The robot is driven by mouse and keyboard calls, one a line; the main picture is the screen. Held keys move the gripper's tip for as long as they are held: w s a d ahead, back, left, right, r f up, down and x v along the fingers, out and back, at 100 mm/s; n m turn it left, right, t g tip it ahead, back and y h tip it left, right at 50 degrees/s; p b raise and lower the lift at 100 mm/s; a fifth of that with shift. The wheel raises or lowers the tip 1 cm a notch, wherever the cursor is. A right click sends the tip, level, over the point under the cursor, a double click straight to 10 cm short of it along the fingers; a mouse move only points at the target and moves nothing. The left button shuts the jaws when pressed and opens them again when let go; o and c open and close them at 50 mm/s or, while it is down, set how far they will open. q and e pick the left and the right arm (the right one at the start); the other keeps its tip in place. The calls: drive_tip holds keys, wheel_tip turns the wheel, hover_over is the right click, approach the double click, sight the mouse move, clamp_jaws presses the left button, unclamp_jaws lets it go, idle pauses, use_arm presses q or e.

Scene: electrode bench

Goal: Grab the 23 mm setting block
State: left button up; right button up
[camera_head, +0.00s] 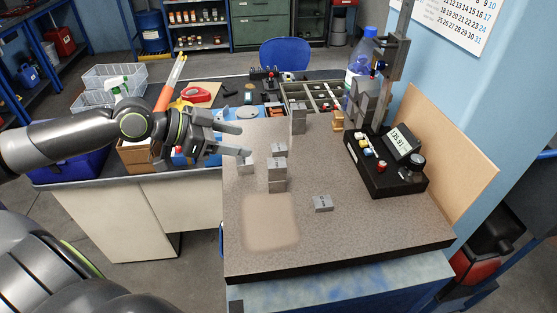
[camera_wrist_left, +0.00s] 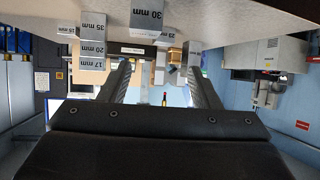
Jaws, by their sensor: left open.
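My left gripper (camera_head: 243,141) is open and empty above the granite plate's left side, its fingers pointing right. Its two fingers frame an empty gap in the left wrist view (camera_wrist_left: 158,82). Close by its lower finger stands a small grey block (camera_head: 247,165). A stack of grey blocks (camera_head: 277,174) is right of it, and a lone block (camera_head: 322,203) lies nearer the front. The wrist view is inverted; labels there seem to read 30 mm (camera_wrist_left: 147,16), 20 mm (camera_wrist_left: 100,44) and 17 mm (camera_wrist_left: 93,63).
A tall grey block (camera_head: 298,120) stands at the plate's back. A pale mat (camera_head: 270,222) lies at the front left. The front right of the granite plate (camera_head: 390,228) is clear.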

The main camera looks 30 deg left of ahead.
sight(276, 148)
use_arm(q)
drive_tip(key=shift+w+d+f, duration=0.15)
drive_tip(key=shift+w+d, duration=0.05)
drive_tip(key=shift+d, duration=0.05)
drive_tip(key=shift+b+x, duration=0.3)
drive_tip(key=shift+x, duration=1.8)
drive_tip(key=shift+a+p+x, duration=0.2)
drive_tip(key=shift+p+x, duration=0.4)
drive_tip(key=shift+x, duration=2.1)
use_arm(e)
drive_tip(key=shift+d+r, duration=0.2)
drive_tip(key=shift+r, duration=0.15)
use_arm(q)
drive_tip(key=shift+w+a, duration=0.1)
drive_tip(key=shift+a, duration=0.05)
clamp_jaws()
use_arm(e)
drive_tip(key=shift+d, duration=0.15)
